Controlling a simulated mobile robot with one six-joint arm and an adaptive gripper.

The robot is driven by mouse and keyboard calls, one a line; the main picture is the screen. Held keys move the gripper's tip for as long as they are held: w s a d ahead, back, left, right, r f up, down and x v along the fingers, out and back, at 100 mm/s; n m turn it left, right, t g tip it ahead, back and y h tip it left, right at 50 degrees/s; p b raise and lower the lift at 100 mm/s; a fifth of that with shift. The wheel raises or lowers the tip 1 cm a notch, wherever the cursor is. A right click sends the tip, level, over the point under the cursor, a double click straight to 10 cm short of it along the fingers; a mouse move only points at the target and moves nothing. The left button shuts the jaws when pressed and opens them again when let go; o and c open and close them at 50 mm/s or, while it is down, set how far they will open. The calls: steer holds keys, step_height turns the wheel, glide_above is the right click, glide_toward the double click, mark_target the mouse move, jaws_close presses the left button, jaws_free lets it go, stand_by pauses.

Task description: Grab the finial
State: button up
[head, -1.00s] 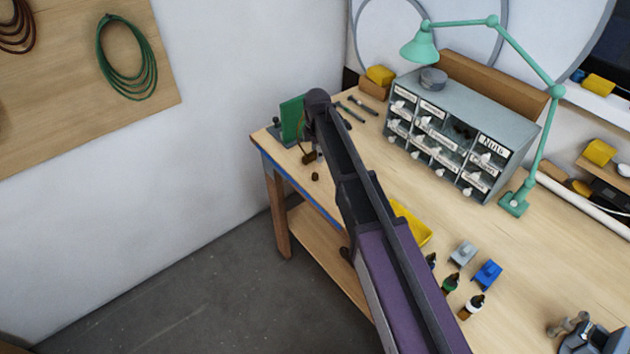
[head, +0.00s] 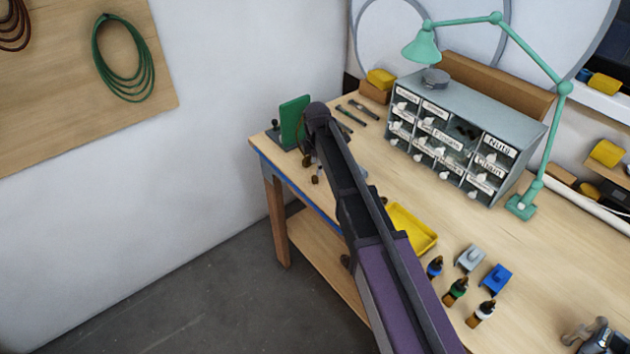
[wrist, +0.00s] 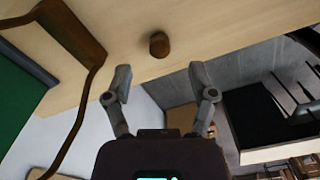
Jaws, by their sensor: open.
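The finial (wrist: 159,44) is a small brown rounded knob on the wooden bench top, near its edge, in the upper middle of the wrist view. It also shows as a small dark brown dot (head: 315,180) in the head view, close to the bench's left edge. My gripper (wrist: 160,79) is open and empty. Its two grey fingers stand apart, and the finial appears beyond the tips, roughly centred between them. I see no contact. In the head view my arm hides most of the gripper.
A green upright panel (head: 294,121) stands just left of my gripper, and a brown curved strip (wrist: 92,85) crosses the wrist view's left side. A yellow tray (head: 414,228), small bottles and a drawer cabinet (head: 462,135) are farther right.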

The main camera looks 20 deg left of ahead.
mark_target(316, 177)
steer(key=shift+a+f+b, duration=0.1)
steer(key=shift+f+b, duration=2.5)
steer(key=c, duration=1)
